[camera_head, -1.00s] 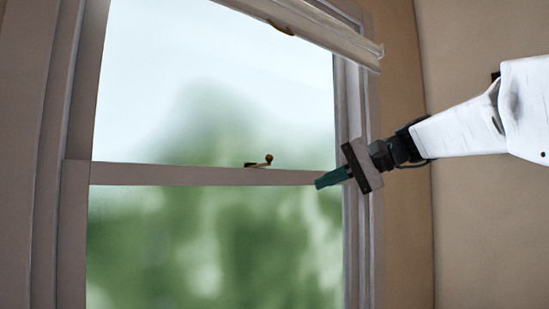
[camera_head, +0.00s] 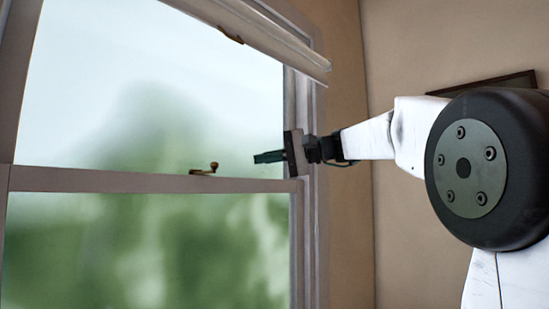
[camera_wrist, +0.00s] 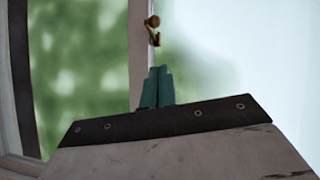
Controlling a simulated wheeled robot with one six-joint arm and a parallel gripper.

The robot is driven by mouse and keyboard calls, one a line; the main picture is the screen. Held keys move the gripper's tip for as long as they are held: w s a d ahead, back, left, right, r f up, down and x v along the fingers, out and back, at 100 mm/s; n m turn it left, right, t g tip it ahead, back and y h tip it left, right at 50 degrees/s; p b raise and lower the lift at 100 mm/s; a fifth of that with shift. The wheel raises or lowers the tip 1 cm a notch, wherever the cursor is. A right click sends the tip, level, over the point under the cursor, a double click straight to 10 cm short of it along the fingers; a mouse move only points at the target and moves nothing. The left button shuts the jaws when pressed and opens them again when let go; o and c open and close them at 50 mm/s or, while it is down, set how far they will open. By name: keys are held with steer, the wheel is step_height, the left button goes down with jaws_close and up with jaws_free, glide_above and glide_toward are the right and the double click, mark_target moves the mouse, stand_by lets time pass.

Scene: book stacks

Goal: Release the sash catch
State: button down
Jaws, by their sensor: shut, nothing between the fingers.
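The sash catch (camera_head: 205,169) is a small brass lever with a round knob, sitting on top of the window's meeting rail (camera_head: 100,180). In the wrist view the catch (camera_wrist: 153,30) shows just beyond my fingertips, with a gap between. My gripper (camera_head: 255,158) is to the right of the catch in the head view and slightly above the rail. Its green fingers (camera_wrist: 157,72) are together and empty, pointing toward the catch.
A pale roller blind (camera_head: 262,40) hangs across the top of the window. The window's right frame (camera_head: 310,230) and the tan wall (camera_head: 345,220) stand beside my arm. A dark-framed picture (camera_head: 490,84) is on the right wall. The space along the rail is clear.

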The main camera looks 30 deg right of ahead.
steer(key=w+a+f, duration=0.1)
steer(key=w+a, duration=0.1)
steer(key=a, duration=0.5)
steer(key=shift+w+a+f, duration=0.2)
steer(key=shift+w+a, duration=0.05)
steer(key=shift+a, duration=0.05)
steer(key=shift+d, duration=0.1)
steer(key=shift+s, duration=0.1)
